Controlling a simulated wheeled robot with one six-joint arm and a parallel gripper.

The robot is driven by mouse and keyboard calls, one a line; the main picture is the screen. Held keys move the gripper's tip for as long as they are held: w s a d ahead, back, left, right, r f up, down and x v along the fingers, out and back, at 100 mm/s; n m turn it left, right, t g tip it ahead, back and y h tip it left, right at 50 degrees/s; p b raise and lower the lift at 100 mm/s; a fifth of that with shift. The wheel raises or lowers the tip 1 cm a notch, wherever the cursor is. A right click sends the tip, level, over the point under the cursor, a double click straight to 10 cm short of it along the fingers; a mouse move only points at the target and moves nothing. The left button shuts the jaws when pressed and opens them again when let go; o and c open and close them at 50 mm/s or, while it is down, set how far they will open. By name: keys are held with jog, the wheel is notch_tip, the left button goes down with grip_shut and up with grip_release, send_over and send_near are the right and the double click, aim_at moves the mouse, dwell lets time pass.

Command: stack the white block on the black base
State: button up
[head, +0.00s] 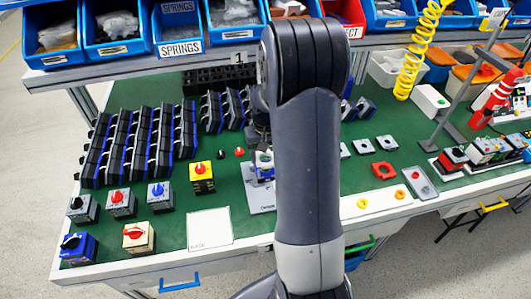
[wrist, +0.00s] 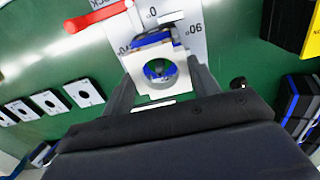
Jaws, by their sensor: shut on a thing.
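In the wrist view my gripper (wrist: 160,88) is shut on a white block (wrist: 143,63) with a round hole, its fingers on either side. A blue and dark part (wrist: 151,39) shows just beyond the block, and blue shows through the hole. This may belong to the black base, which is mostly hidden; I cannot tell whether the block touches it. Below is a pale marked plate (wrist: 188,30). In the head view my arm hides most of the gripper; the white block (head: 264,158) shows at the arm's left edge, above the plate (head: 262,200).
Rows of black and blue modules (head: 135,145) stand at the left. A yellow switch box (head: 202,178) is left of the plate. Several white blocks (head: 362,146) lie to the right. A red bar (wrist: 97,18) shows near the plate in the wrist view.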

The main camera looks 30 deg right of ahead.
jog(key=shift+f+b, duration=0.35)
jog(key=shift+f, duration=0.25)
jog(key=o, duration=1.1)
jog(key=shift+c, duration=0.2)
notch_tip(320, 180, up, 11)
jog(key=shift+f, duration=0.15)
